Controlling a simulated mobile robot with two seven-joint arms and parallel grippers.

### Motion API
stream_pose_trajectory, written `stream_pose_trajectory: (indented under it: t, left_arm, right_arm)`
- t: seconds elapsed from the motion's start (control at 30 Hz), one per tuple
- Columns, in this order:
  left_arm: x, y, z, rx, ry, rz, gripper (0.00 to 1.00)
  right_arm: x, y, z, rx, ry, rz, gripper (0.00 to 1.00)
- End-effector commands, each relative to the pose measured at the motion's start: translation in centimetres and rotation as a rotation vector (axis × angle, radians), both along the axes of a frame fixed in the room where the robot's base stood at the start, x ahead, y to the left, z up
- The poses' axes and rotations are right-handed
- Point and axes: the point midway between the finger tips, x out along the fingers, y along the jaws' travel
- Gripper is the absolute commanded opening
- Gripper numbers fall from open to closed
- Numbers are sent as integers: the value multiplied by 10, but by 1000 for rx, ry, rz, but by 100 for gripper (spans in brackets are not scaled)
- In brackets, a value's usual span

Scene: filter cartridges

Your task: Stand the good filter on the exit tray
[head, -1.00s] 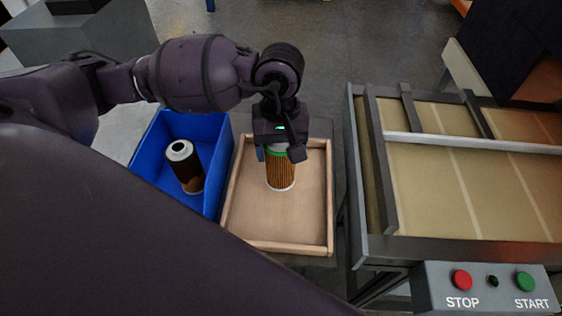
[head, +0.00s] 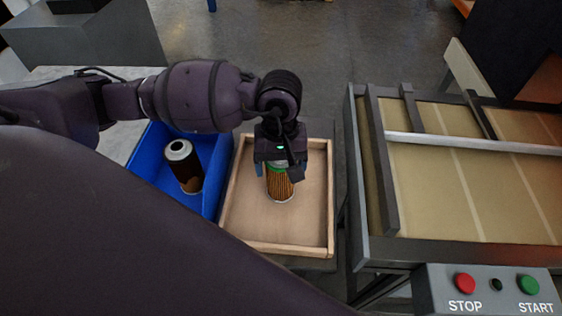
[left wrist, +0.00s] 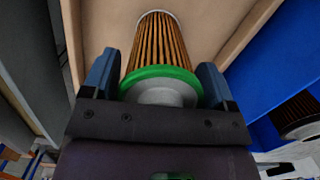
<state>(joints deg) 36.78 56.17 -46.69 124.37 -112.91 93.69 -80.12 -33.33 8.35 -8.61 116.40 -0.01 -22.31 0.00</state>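The good filter (head: 280,186), pleated tan-brown with a green ring at its top, is upright or nearly so within the wooden exit tray (head: 228,205). My left gripper (head: 277,171) points down over its top. In the left wrist view, its blue fingers (left wrist: 160,82) lie against both sides of the green ring (left wrist: 160,73), so it looks shut on the filter. The lower end of the filter is close to the tray floor; I cannot tell if it touches. My right gripper is not in view.
A blue bin (head: 212,188) stands left of the tray, holding a dark, stained filter (head: 185,168). On the right is a conveyor (head: 430,190) with a metal rail, and a box with STOP and START buttons (head: 490,290). The tray floor around the filter is clear.

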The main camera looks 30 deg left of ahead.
Motion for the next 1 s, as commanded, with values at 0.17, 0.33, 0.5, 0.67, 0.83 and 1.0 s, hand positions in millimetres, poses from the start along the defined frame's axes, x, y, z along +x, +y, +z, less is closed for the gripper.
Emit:
stream_pose_trajectory:
  t: [0.17,0.33,0.5,0.67,0.83,1.0]
  left_arm:
    - [0,0,1,1,-1,0,94]
    - [0,0,1,1,-1,0,94]
    - [1,0,10,0,-4,0,94]
    - [4,2,35,1,-7,-2,94]
    - [7,5,68,1,-5,-1,94]
    - [10,6,97,1,-4,0,94]
  right_arm:
    - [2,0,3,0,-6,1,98]
    - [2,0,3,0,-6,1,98]
    - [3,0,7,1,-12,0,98]
    - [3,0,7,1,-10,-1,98]
    - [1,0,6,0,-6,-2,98]
    - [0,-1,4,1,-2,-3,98]
